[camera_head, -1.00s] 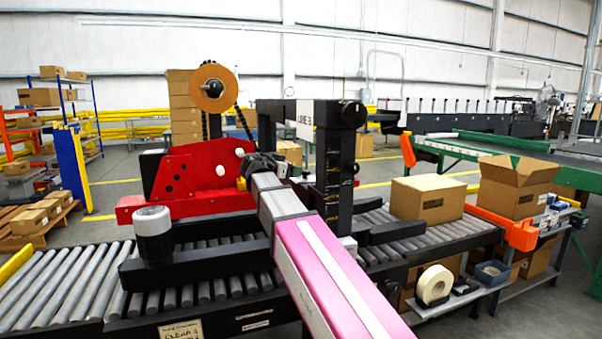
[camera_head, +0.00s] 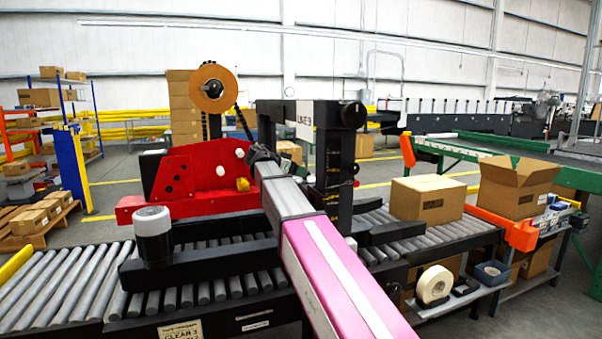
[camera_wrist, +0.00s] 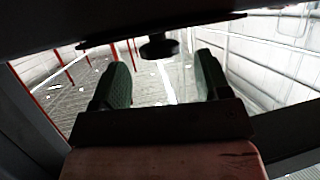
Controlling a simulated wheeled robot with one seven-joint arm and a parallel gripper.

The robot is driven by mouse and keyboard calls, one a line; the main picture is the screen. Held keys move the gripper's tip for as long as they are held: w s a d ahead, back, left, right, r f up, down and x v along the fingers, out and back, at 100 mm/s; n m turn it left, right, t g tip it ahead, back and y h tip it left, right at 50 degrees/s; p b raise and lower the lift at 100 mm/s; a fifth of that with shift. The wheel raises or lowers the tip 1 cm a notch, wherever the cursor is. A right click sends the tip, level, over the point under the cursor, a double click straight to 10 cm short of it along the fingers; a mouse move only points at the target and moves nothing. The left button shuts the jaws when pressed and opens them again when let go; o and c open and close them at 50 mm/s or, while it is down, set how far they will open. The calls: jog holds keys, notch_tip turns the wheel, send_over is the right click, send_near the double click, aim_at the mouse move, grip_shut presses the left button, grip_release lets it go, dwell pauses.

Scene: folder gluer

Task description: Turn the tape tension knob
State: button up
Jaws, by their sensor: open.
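The red taping head (camera_head: 190,175) carries a yellow knob-like part (camera_head: 243,184) low on its right side, and two small white round parts. I cannot tell for certain which part is the tape tension knob. My gripper (camera_head: 254,153) is at the upper right of the red head, above the yellow part; its fingers are small and dark there. In the wrist view, my gripper (camera_wrist: 160,82) is open with two green-grey fingers apart. A dark round knob (camera_wrist: 158,47) under a dark plate shows beyond and between the fingertips. I see no contact with it.
The tape roll (camera_head: 213,89) stands above the red head. A black upright frame (camera_head: 335,160) is close to the right of my arm. A grey-topped post (camera_head: 153,235) and roller conveyor (camera_head: 60,285) lie in front. A closed carton (camera_head: 428,199) sits on the right.

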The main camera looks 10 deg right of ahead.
jog(key=shift+x, duration=1.1)
jog(key=c, duration=0.9)
jog(key=shift+s+n+t, duration=0.15)
jog(key=shift+n+t, duration=0.15)
jog(key=shift+t, duration=0.1)
jog(key=n+t, duration=0.1)
jog(key=n+t+y, duration=0.2)
jog(key=shift+s+d, duration=0.25)
jog(key=shift+s, duration=0.1)
jog(key=n+t+y, duration=0.1)
jog(key=n+y, duration=0.1)
jog(key=n+t+y, duration=0.2)
jog(key=n+y, duration=0.1)
jog(key=shift+d+t, duration=0.2)
jog(key=shift+t, duration=0.1)
jog(key=shift+n+y, duration=0.4)
